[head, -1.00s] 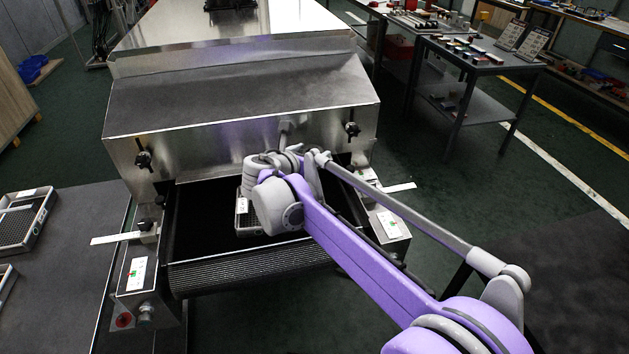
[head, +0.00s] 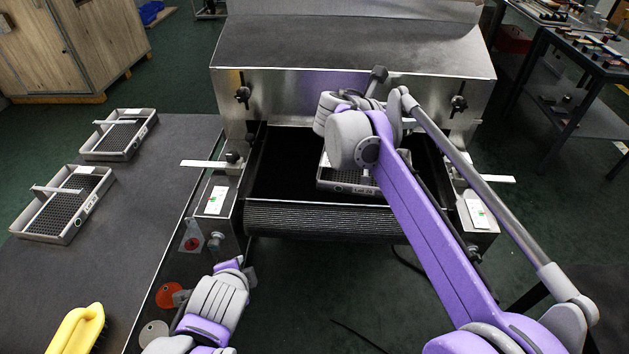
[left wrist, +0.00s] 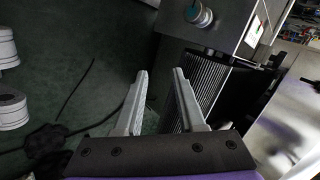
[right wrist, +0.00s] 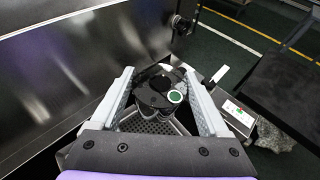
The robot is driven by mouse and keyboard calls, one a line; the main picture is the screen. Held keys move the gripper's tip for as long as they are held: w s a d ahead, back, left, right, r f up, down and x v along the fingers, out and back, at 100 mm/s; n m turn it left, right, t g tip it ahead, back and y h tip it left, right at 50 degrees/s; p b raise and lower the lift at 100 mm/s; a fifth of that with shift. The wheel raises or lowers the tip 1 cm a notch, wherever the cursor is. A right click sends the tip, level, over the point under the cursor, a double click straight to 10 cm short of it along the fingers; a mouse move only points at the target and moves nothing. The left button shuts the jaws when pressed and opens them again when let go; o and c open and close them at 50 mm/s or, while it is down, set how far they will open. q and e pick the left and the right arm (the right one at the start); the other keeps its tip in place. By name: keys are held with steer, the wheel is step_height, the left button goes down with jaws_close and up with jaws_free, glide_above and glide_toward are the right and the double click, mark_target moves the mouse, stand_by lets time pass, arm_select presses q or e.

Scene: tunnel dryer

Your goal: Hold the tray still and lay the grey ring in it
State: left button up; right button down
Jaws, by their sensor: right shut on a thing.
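The tray (head: 345,185), a metal frame with a mesh floor, sits on the black belt at the dryer mouth. My right arm covers much of it. My right gripper (right wrist: 160,72) is shut on it, at a black part with a round green spot between the fingers; how that part joins the tray is unclear. A flat grey disc (head: 153,335) with a small hole, which looks like the grey ring, lies at the bottom left beside an orange disc (head: 168,294). My left gripper (left wrist: 160,72) is open and empty, above the floor in front of the dryer, right of the discs.
Two more mesh trays (head: 118,134) (head: 62,204) and a yellow-handled brush (head: 78,330) lie on the dark table at the left. The belt left of the held tray is bare. Metal guide tabs (head: 205,164) stick out at both sides of the dryer mouth.

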arm_select(q)
steer(key=w+d+r+m+t+h, duration=0.1)
steer(key=w+d+r+m, duration=0.2)
steer(key=m, duration=0.4)
steer(key=w+d+r+m+t+h, duration=0.1)
steer(key=w+d+r+m+t, duration=0.1)
steer(key=w+d+m, duration=0.4)
steer(key=w+d+r+m+t, duration=0.2)
steer(key=w+d+r+m, duration=0.1)
steer(key=w+m, duration=0.4)
steer(key=shift+w+d+r+m+h, duration=0.2)
steer(key=shift+d+m, duration=0.15)
steer(key=shift+m, duration=0.3)
steer(key=shift+w+d+r+m+h, duration=0.1)
steer(key=shift+d+r+m+h, duration=0.15)
steer(key=shift+m, duration=0.4)
steer(key=shift+w+d+m, duration=0.3)
steer(key=shift+d+m, duration=0.2)
steer(key=shift+m, duration=0.1)
steer(key=x, duration=1.1)
steer(key=shift+w+d+r, duration=0.1)
steer(key=shift+w+d, duration=0.05)
steer(key=shift+w, duration=0.35)
jaws_close()
